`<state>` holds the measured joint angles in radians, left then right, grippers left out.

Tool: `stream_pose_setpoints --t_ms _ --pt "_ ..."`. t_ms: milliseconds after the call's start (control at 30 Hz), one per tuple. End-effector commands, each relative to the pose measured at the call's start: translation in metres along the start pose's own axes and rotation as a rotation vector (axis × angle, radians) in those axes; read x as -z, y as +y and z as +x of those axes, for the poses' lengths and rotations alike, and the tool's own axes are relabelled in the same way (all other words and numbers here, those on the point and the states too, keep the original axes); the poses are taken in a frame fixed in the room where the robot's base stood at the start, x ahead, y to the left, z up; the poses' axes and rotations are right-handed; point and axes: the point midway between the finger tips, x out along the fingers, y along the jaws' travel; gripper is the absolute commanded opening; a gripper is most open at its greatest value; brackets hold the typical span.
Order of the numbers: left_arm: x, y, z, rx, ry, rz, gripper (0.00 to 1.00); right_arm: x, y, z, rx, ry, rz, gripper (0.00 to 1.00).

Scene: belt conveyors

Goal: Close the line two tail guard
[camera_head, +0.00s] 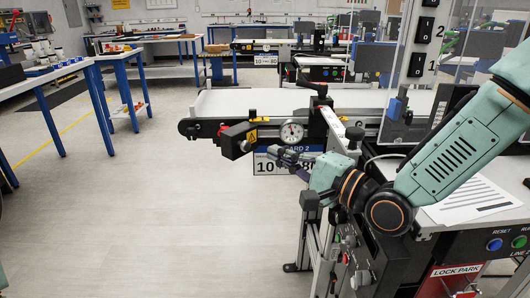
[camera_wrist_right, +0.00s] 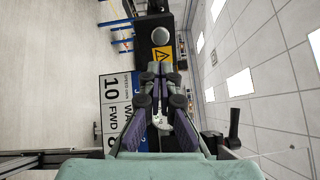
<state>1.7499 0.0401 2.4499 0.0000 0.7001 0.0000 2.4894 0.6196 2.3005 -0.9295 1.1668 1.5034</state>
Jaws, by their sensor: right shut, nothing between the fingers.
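The line two conveyor (camera_head: 243,103) has a white belt, and its tail end is left of centre in the head view. A black block with a yellow warning label (camera_head: 236,140), which looks like the tail guard, juts out in front of the belt's side. It also shows in the wrist view (camera_wrist_right: 160,35), beyond my fingertips. A blue plate ending in "ARD 2" (camera_head: 298,149) hangs beside it, partly covered by my gripper. My right gripper (camera_head: 277,153) is shut and empty, just right of and below the block; I cannot tell whether they touch. My left gripper is out of view.
A round dial gauge (camera_head: 292,131) sits above the blue plate. A control panel with a paper sheet (camera_head: 468,203) and buttons is at right. Tables (camera_head: 60,70) stand at left. The floor (camera_head: 150,200) at front left is clear.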

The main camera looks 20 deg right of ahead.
Motion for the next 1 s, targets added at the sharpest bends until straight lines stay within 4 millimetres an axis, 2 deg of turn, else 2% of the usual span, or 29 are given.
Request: stream_pose_setpoints --t_ms 500,1000 --pt "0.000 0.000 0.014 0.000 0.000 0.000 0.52 -0.001 0.001 0.038 0.000 -0.002 -0.001 0.00" --pt "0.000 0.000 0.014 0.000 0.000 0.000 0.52 -0.001 0.000 0.041 0.002 -0.001 0.001 0.00"
